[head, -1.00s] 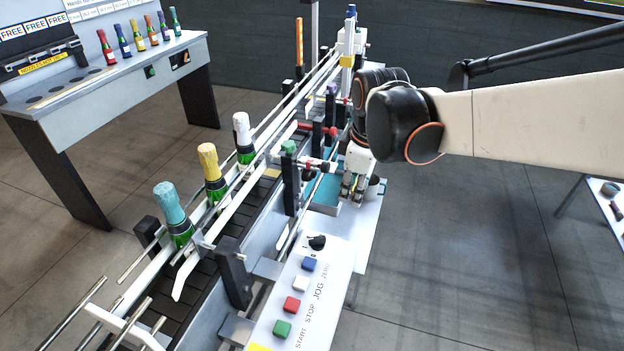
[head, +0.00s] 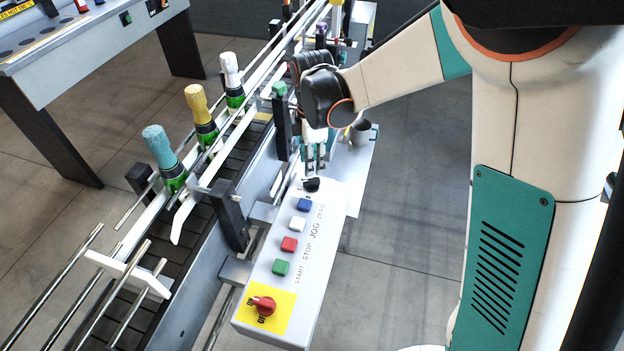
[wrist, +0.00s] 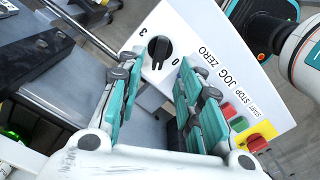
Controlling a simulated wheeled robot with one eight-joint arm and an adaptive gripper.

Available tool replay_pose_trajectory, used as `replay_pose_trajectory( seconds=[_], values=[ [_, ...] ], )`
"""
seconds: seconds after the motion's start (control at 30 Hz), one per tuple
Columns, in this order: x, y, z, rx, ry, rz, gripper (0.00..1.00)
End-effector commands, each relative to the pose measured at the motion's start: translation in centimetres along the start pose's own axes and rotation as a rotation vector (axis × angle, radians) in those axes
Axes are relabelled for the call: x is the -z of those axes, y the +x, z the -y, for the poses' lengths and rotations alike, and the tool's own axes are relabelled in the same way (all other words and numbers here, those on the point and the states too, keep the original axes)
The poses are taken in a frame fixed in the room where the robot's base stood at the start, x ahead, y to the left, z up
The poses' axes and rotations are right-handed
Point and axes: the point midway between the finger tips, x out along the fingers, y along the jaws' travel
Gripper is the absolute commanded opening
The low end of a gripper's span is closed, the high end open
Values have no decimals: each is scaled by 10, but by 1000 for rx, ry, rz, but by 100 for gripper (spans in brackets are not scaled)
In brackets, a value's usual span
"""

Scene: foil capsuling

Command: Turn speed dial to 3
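The speed dial (head: 312,185) is a small black knob at the far end of the white control panel (head: 325,230). In the wrist view the dial (wrist: 158,50) shows a pale mark on its face. A "3" is printed at its upper left and a "0" at its lower right; I cannot tell which setting it points to. My gripper (head: 315,160) is just beyond the dial in the head view. In the wrist view my gripper (wrist: 156,68) is open and empty, with its green fingers apart and the dial seen between and beyond their tips.
Blue (head: 304,205), white (head: 297,224), red (head: 289,244) and green (head: 281,267) buttons line the panel. A red rotary switch (head: 263,305) sits on a yellow plate at the near end. The conveyor (head: 190,265) with bottles runs along the left.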

Motion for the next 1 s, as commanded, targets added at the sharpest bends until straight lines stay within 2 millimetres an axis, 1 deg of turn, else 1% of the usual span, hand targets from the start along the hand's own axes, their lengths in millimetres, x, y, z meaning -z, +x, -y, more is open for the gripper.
replay_pose_trajectory(
  seconds=[0.03,0.1,0.3,0.5,0.8,0.83,0.87,0.9,0.97,1.0],
  values=[
    [0,14,0,0,0,0,33],
    [0,27,0,0,1,0,33],
    [0,56,0,0,1,0,33],
    [0,69,0,0,1,0,33],
    [0,70,0,0,1,0,33],
    [0,70,0,0,1,0,29],
    [0,70,0,0,1,0,22],
    [0,70,0,0,1,0,13],
    [0,70,0,0,1,0,0],
    [0,70,0,0,1,0,0]
  ],
)
